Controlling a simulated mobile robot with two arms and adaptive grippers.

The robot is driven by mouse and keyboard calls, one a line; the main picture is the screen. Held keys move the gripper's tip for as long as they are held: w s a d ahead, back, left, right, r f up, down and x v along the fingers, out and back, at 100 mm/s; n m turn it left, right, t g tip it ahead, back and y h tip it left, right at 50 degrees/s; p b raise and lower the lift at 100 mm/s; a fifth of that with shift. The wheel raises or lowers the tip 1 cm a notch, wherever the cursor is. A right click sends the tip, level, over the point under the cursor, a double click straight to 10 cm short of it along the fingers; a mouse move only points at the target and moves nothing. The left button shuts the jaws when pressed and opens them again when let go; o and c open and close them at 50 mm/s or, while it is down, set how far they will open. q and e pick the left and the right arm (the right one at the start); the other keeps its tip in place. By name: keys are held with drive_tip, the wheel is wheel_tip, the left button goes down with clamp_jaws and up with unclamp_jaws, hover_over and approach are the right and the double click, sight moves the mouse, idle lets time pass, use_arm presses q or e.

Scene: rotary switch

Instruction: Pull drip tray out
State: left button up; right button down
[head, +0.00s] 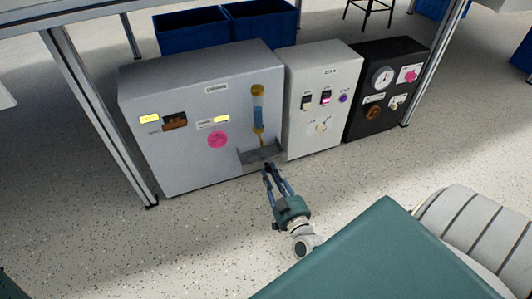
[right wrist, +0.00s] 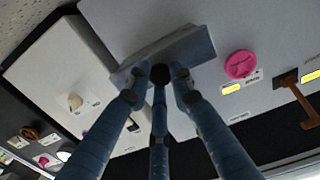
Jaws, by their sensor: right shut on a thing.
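The drip tray (head: 258,154) is a grey ledge low on the front of the large grey box (head: 170,90), below a yellow-capped blue tube (head: 258,112). In the right wrist view the drip tray (right wrist: 190,48) spans the area just past the fingertips. My right gripper (head: 268,168) is at the tray's front edge, shut on it; the wrist view shows the fingertips (right wrist: 160,73) close together against the edge. The exact grip is partly hidden by the fingers. My left gripper is not in view.
The large box also bears a pink knob (head: 217,139) and a brown switch (head: 174,121). A white box (head: 318,120) with switches and a black box (head: 380,110) with a gauge stand to its right. Blue bins (head: 190,32) are behind. The speckled floor in front is clear.

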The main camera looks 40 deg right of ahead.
drive_tip(key=shift+s+a+r, duration=0.1)
drive_tip(key=shift+s+r, duration=0.05)
drive_tip(key=shift+r, duration=0.15)
drive_tip(key=c, duration=1.5)
unclamp_jaws()
drive_tip(key=shift+f, duration=0.1)
drive_tip(key=shift+s, duration=0.1)
drive_tip(key=shift+s+a, duration=0.1)
drive_tip(key=shift+s, duration=0.25)
drive_tip(key=v, duration=0.6)
drive_tip(key=shift+s, duration=0.3)
